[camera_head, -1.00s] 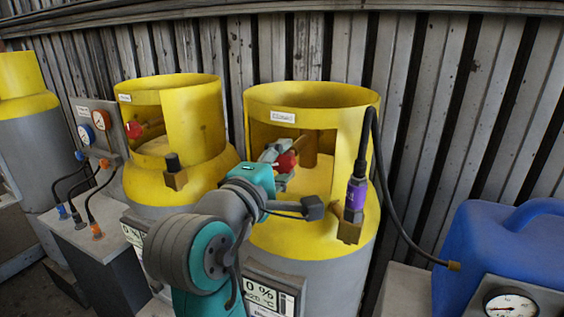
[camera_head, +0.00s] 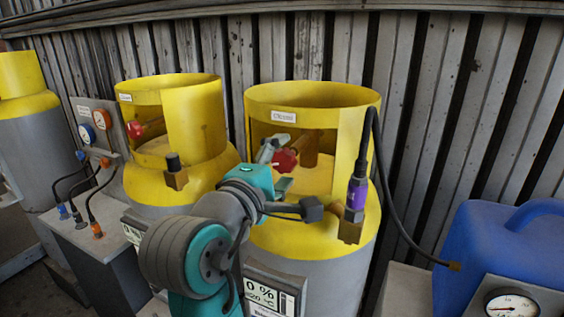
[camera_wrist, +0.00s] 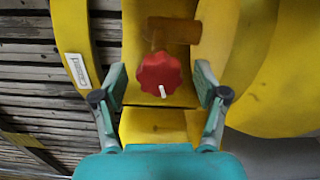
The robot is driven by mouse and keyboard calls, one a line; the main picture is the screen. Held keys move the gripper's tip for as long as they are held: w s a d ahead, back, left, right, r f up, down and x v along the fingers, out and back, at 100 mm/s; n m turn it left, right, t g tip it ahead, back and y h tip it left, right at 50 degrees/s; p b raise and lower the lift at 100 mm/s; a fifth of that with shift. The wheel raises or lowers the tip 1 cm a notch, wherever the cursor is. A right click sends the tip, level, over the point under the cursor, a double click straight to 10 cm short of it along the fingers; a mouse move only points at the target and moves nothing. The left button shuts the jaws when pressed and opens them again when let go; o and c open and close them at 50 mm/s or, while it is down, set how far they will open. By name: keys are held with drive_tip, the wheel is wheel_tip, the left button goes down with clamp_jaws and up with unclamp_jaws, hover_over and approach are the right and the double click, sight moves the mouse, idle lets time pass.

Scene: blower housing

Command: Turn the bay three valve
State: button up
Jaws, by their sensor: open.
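The red valve knob (camera_head: 285,160) sits inside the open yellow collar (camera_head: 345,130) of the right-hand gas cylinder, which carries a small white label. In the wrist view the knob (camera_wrist: 159,75) is scalloped, with a white mark at its lower edge, on a brown valve body (camera_wrist: 175,30). My gripper (camera_head: 280,165) reaches into the collar opening. In the wrist view my gripper (camera_wrist: 161,85) is open, with one finger on each side of the knob and a gap on both sides. Whether the fingertips are level with the knob in depth is hard to tell.
A second yellow-topped cylinder (camera_head: 195,120) with its own red knob (camera_head: 135,129) stands to the left, beside a gauge panel (camera_head: 99,128). A purple-banded hose fitting (camera_head: 356,195) hangs right of the collar opening. A blue container (camera_head: 500,245) stands at the right.

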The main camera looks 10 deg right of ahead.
drive_tip(key=v, duration=1.1)
drive_tip(key=shift+s, duration=0.25)
drive_tip(key=shift+a, duration=0.2)
